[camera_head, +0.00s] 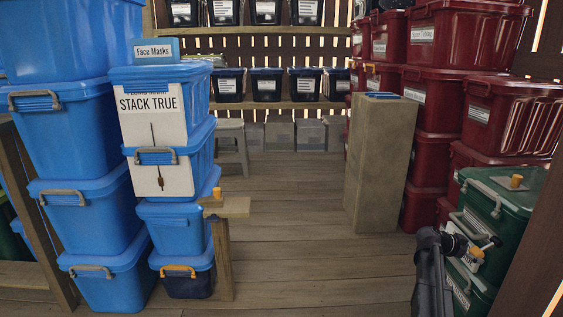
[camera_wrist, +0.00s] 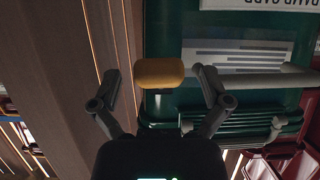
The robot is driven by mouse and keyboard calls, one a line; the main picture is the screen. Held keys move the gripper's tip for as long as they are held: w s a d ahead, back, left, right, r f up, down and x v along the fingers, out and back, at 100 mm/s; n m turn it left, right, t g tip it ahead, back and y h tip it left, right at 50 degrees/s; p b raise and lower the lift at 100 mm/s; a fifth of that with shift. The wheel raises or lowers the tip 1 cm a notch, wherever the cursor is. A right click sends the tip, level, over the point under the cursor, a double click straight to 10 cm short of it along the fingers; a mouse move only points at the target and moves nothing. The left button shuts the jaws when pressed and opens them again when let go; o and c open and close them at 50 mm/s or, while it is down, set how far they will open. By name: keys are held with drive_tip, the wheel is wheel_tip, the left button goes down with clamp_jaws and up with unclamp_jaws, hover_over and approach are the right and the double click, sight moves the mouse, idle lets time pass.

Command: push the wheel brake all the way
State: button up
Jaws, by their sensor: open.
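An orange rounded knob (camera_wrist: 160,73) shows between my open fingers in the wrist view, in front of a green bin (camera_wrist: 230,30). In the head view the orange knob (camera_head: 476,252) is at the front of the stacked green bins (camera_head: 510,215), at lower right. I take this knob to be part of the wheel brake, but no wheel is visible and I cannot be sure. My gripper (camera_wrist: 158,80) is open with a finger on each side of the knob and a gap to each. In the head view my gripper (camera_head: 482,243) is small and dark beside the green bins.
A brown post (camera_head: 226,255) is right of the blue bins (camera_head: 95,205), and a wooden pedestal (camera_head: 378,165) stands mid-right. Red bins (camera_head: 435,100) rise behind the green ones. The central floor (camera_head: 290,210) is clear.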

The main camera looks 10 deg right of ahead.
drive_tip(key=s+a+r+n+y+p, duration=0.25)
drive_tip(key=a+n+y+p, duration=0.3)
drive_tip(key=a, duration=1.25)
drive_tip(key=s+a+r+n+t+y+p, duration=0.15)
drive_tip(key=s+a+n+y+p, duration=0.4)
drive_tip(key=a, duration=1.15)
drive_tip(key=s+a+r+n+y+p, duration=0.1)
drive_tip(key=a+r+n+y+p, duration=0.2)
drive_tip(key=a+n+p, duration=1)
drive_tip(key=a+r+m+p, duration=0.2)
drive_tip(key=r+p, duration=1.3)
drive_tip(key=r, duration=0.3)
drive_tip(key=a+r+m+p, duration=0.2)
drive_tip(key=r+m+p, duration=0.1)
drive_tip(key=r+p, duration=1.2)
wheel_tip(320, 180, up, 3)
drive_tip(key=shift+a+r, duration=0.1)
drive_tip(key=shift+a, duration=0.3)
